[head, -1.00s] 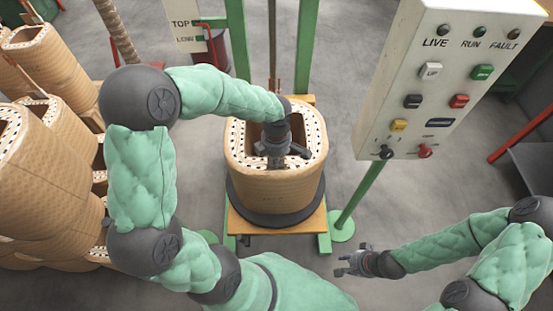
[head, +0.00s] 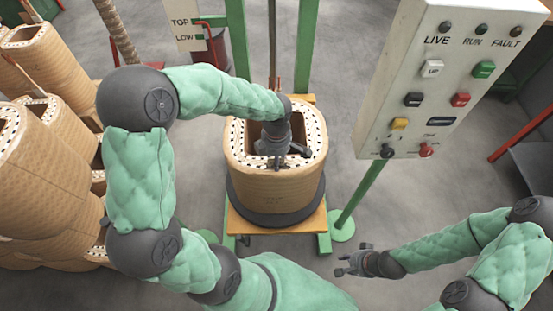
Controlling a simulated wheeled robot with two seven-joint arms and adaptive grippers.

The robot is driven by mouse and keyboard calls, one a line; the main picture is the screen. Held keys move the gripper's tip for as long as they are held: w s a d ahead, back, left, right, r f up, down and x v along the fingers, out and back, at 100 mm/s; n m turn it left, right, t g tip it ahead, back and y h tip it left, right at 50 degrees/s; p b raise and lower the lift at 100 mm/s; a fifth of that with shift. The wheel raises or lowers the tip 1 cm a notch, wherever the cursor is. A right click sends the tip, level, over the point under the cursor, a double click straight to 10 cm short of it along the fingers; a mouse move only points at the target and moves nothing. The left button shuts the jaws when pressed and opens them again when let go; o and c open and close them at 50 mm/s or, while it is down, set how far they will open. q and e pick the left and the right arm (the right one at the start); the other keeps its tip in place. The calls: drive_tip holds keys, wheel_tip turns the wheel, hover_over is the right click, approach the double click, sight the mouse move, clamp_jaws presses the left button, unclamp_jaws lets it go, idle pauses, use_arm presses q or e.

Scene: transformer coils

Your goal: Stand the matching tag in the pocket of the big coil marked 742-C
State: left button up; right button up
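A big tan coil (head: 275,188) stands upright on a dark round plate; its white, dotted top rim surrounds a dark opening. No 742-C marking is readable on it, and I cannot make out its pocket. My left gripper (head: 281,160) points down over the coil's opening, close to the rim. Its fingers are dark and small against the opening, so I cannot tell whether they are open or hold a tag. My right gripper (head: 340,265) is open and empty, low and to the right of the coil. No tag is clearly visible.
Several tan coils (head: 45,145) crowd the left side. A control box (head: 445,85) on a green post stands at the right. The coil's plate rests on a wooden board (head: 275,238) with green framing. A TOP/LOW sign (head: 183,30) hangs behind. Grey floor is open around my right gripper.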

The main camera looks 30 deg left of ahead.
use_arm(q)
wheel_tip(320, 180, up, 12)
drive_tip(key=shift+f, duration=0.25)
idle(0.7)
